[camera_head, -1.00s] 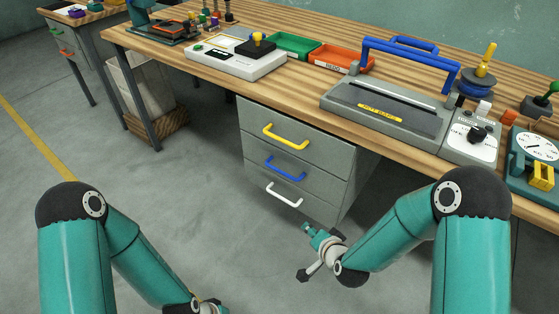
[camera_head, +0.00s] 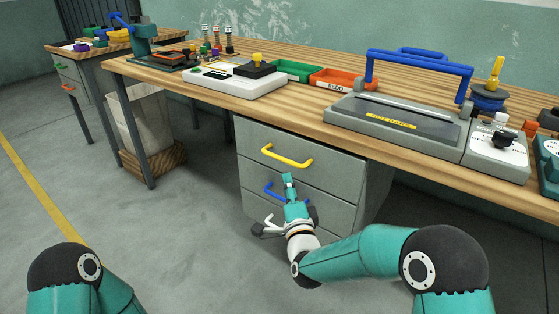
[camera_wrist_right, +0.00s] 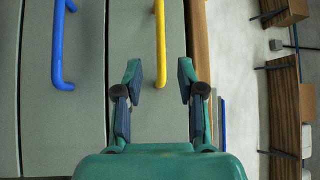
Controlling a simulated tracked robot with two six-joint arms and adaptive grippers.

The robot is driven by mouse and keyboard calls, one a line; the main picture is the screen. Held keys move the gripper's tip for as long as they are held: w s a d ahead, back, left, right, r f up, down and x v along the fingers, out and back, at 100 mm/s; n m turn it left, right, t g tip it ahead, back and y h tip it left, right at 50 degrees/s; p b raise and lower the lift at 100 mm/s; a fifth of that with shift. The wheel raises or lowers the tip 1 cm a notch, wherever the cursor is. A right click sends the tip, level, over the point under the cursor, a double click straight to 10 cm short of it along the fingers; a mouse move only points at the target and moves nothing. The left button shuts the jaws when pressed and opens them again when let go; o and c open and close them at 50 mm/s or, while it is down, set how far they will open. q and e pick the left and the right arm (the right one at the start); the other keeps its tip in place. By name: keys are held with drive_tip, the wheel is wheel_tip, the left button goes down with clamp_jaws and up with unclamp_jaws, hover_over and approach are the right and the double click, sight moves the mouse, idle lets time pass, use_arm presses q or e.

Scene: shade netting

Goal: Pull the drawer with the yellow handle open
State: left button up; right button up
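The yellow handle (camera_head: 287,156) is on the top drawer (camera_head: 325,153) of a grey cabinet under the bench; this drawer looks shut. My right gripper (camera_head: 289,180) is in front of the cabinet, just below the yellow handle in the head view, and covers part of the middle drawer. In the right wrist view my right gripper (camera_wrist_right: 160,76) is open, its fingers either side of the yellow handle (camera_wrist_right: 160,40) in the picture. I cannot tell how far ahead the handle is; no contact shows. My left gripper is out of view.
A blue handle (camera_head: 272,189) is on the drawer below, and a white handle (camera_head: 269,222) is lower, both partly covered by my right gripper. The wooden bench edge (camera_head: 305,129) overhangs the cabinet. A bin in a crate (camera_head: 157,165) stands to the left. Floor in front is clear.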

sight(281, 157)
drive_tip(key=x, duration=1.1)
drive_tip(key=shift+f, duration=0.1)
clamp_jaws()
drive_tip(key=shift+a, duration=0.15)
